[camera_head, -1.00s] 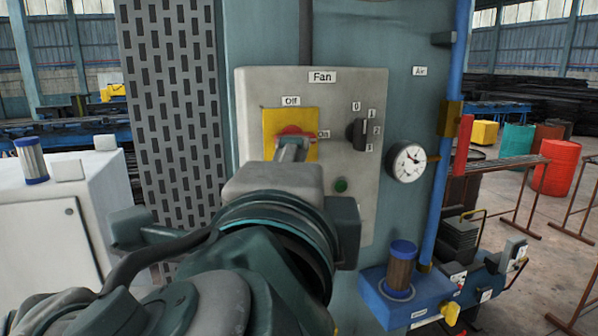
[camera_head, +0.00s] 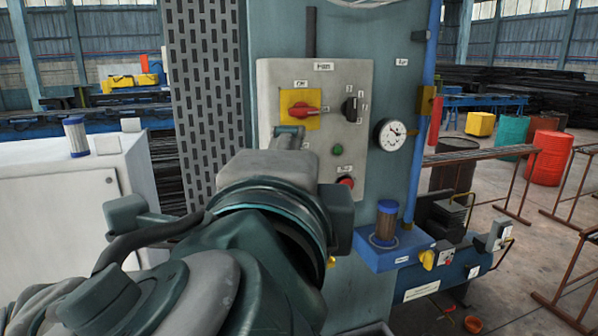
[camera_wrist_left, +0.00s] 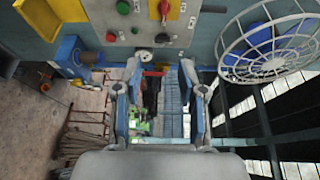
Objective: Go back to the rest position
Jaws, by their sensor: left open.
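My left gripper (camera_head: 290,134) reaches up in front of the grey fan panel (camera_head: 345,75), mostly hidden behind its own wrist. In the left wrist view its two fingers (camera_wrist_left: 160,95) stand apart with nothing between them. The red rotary switch (camera_head: 305,108) sits on a yellow plate above the fingers, its handle pointing right toward the On label. The gripper appears clear of it. The switch also shows at the top of the left wrist view (camera_wrist_left: 164,9). My right gripper is in neither current view.
The panel also carries a black selector (camera_head: 350,109), a green button (camera_head: 337,150) and a red button (camera_head: 346,181). A gauge (camera_head: 390,134) and a blue pipe (camera_head: 424,110) lie right. A white cabinet (camera_head: 60,215) stands left. A fan cage (camera_wrist_left: 270,50) shows in the wrist view.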

